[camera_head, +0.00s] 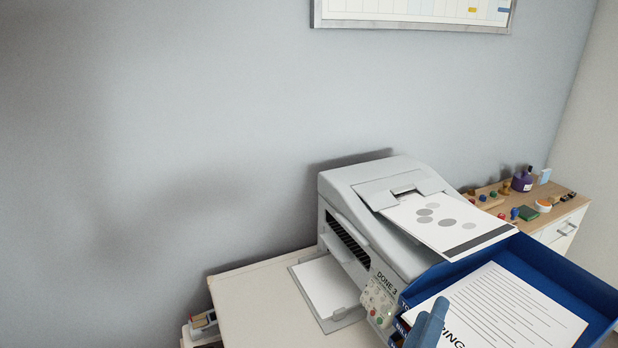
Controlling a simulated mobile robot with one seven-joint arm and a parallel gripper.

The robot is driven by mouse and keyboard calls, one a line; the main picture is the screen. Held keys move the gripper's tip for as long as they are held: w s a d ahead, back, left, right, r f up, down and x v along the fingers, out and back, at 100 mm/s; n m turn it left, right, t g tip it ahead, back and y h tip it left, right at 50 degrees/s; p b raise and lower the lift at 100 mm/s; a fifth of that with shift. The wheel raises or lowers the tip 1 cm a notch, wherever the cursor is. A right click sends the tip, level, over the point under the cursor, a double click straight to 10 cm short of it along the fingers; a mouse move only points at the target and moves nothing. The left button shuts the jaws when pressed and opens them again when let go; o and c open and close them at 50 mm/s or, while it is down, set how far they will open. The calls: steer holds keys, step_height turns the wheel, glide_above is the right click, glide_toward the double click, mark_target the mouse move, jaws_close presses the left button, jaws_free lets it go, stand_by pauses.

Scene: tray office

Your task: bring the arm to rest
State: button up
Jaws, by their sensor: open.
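My gripper (428,325) shows only in part at the bottom edge, as two light blue fingers side by side. It is open, and I see nothing held between the fingers. It appears in front of the left corner of a blue tray (560,270). A printed sheet (510,312) lies in the tray. The rest of my arm is out of view.
A grey printer (352,190) with a sheet (448,222) on top stands on a pale cabinet (255,300), left of the tray. Small items, including a purple bottle (522,182), crowd a wooden-topped cabinet (575,206). The cabinet top left of the printer is clear.

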steer(key=w+a+r+m+t+y+p, duration=0.1)
steer(key=a+r+m+t+y+p, duration=0.2)
steer(key=r, duration=1)
steer(key=w+a+r+m+t+p, duration=0.1)
steer(key=a+r+m+t, duration=0.3)
steer(key=r, duration=1)
steer(key=s+a+r+t+y+p, duration=0.1)
steer(key=s+a+r+y, duration=0.3)
steer(key=r, duration=0.6)
steer(key=s+a+r+t+y+p, duration=0.1)
steer(key=s+a+r+t+y, duration=0.3)
steer(key=r, duration=0.5)
steer(key=shift+s+a+r+n+p, duration=0.3)
steer(key=shift+s+a+r+p, duration=0.05)
steer(key=shift+a, duration=0.8)
steer(key=shift+d, duration=0.2)
